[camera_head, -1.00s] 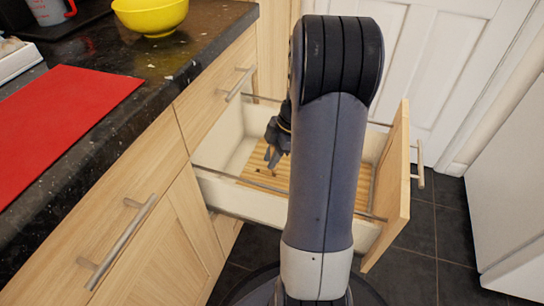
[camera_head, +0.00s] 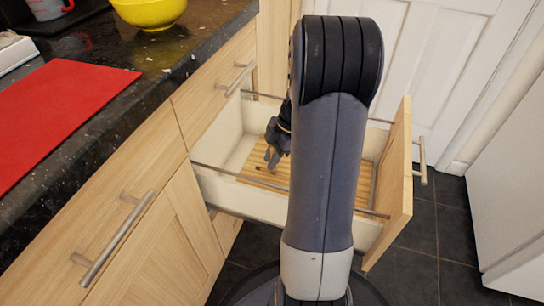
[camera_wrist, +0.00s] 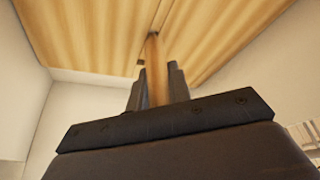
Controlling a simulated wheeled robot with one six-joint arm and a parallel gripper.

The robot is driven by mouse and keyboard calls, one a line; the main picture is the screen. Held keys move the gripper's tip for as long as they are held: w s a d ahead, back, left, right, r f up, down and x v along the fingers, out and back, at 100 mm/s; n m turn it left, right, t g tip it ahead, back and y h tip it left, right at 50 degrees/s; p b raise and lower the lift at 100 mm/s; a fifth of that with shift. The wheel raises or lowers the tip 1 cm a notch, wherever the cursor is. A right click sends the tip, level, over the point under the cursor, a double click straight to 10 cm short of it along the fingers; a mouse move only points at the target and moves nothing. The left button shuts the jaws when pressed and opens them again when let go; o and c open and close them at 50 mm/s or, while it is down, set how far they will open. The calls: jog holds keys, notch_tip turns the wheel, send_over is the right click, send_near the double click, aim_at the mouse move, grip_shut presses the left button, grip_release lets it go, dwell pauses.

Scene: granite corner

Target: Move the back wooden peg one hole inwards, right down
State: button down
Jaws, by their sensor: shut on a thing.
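The drawer (camera_head: 240,195) stands open and has a ribbed wooden base board (camera_head: 262,175), which also fills the top of the wrist view (camera_wrist: 90,40). My gripper (camera_head: 272,160) is inside the drawer, low over the board near its left end. In the wrist view my gripper (camera_wrist: 157,76) is shut on a wooden peg (camera_wrist: 155,68), with one dark finger on each side. The peg's far end reaches the board at a dark spot; I cannot tell how deep it sits. In the head view the peg is hard to make out. My arm hides the middle of the drawer.
The drawer's side rails (camera_head: 226,177) and its front panel (camera_head: 397,190) surround the board. The black worktop (camera_head: 90,130) at left holds a red mat (camera_head: 60,110) and a yellow bowl (camera_head: 150,14). A white door (camera_head: 440,70) is behind.

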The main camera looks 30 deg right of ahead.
jog(key=shift+f+b, duration=0.5)
jog(key=shift+f, duration=0.25)
jog(key=c, duration=1.2)
grip_release()
jog(key=shift+c, duration=0.2)
jog(key=shift+r, duration=0.1)
jog(key=p+v, duration=0.4)
jog(key=v, duration=0.6)
jog(key=shift+d+r, duration=0.2)
jog(key=shift+r, duration=0.15)
jog(key=shift+f, duration=0.1)
jog(key=b+x, duration=0.4)
jog(key=x, duration=0.6)
jog(key=shift+a+f, duration=0.15)
jog(key=shift+f, duration=0.15)
jog(key=shift+r+p, duration=0.55)
jog(key=shift+r, duration=0.05)
jog(key=shift+f, duration=0.1)
